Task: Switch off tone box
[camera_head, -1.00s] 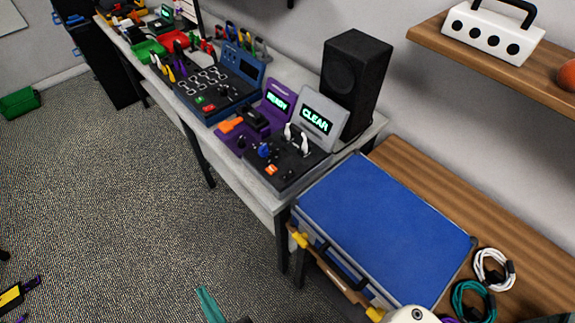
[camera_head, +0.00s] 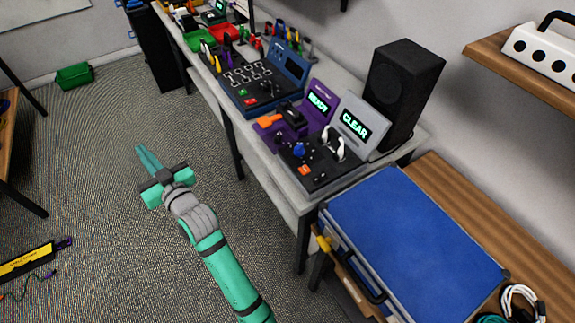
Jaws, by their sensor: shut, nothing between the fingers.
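Several device boxes stand on the grey bench; no label I can read says which is the tone box. My gripper (camera_head: 147,157) is shut and empty, over the floor left of the bench, well apart from the boxes.
A blue box (camera_head: 287,66) with a black panel stands further left. A black speaker (camera_head: 402,85) stands behind the grey box. A blue-topped case (camera_head: 415,235) lies right of the bench. The carpet (camera_head: 120,120) left of the bench is largely clear.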

